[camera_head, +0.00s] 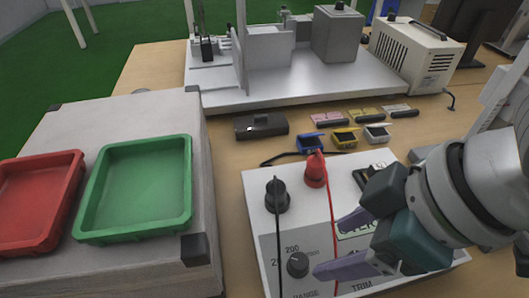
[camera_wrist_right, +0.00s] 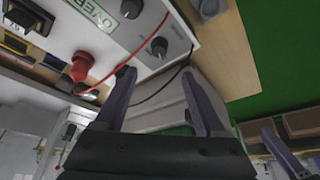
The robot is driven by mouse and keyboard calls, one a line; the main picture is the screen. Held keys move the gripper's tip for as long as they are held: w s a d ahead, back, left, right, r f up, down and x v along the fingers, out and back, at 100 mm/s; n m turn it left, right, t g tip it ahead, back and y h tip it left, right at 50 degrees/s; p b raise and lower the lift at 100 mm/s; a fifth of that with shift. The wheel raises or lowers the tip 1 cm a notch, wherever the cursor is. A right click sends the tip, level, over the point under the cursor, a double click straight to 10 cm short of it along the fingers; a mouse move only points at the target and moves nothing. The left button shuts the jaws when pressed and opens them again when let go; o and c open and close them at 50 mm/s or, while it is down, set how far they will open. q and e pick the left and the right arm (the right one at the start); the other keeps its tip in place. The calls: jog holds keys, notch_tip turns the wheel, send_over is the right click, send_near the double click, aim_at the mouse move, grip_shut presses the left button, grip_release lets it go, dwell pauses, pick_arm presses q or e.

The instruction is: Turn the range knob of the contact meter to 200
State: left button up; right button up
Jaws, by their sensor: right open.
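The contact meter (camera_head: 262,228) is a pale box with a grey front panel on the table. Its black round range knob (camera_head: 297,264) sits above the word RANGE, with a 200 mark above it and another number to its left. Its pointer direction is too small to tell. My right gripper (camera_head: 333,245) is open and empty over the panel, its purple fingers just right of the knob; contact is not visible. In the right wrist view its fingers (camera_wrist_right: 158,76) are spread apart, and two dark knobs show on the panel; I cannot tell which is the range knob. My left gripper is not in view.
A black plug (camera_head: 277,196) and a red plug (camera_head: 316,170) stand on the meter, with cables trailing down over the panel. Green (camera_head: 135,228) and red (camera_head: 40,250) trays lie at left. Small coloured bins and a metal fixture (camera_head: 300,85) stand behind.

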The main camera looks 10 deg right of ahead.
aim_at(300, 260)
jog(key=b+x, duration=0.2)
jog(key=x, duration=0.7)
jog(key=shift+d+f+b, duration=0.1)
jog(key=shift+d+b, duration=0.1)
jog(key=shift+b, duration=0.1)
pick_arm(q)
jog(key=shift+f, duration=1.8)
pick_arm(e)
jog(key=shift+w+a+f, duration=0.2)
jog(key=shift+a+f, duration=0.05)
jog(key=shift+f, duration=0.4)
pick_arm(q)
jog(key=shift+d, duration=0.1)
pick_arm(e)
jog(key=shift+c, duration=0.4)
grip_shut()
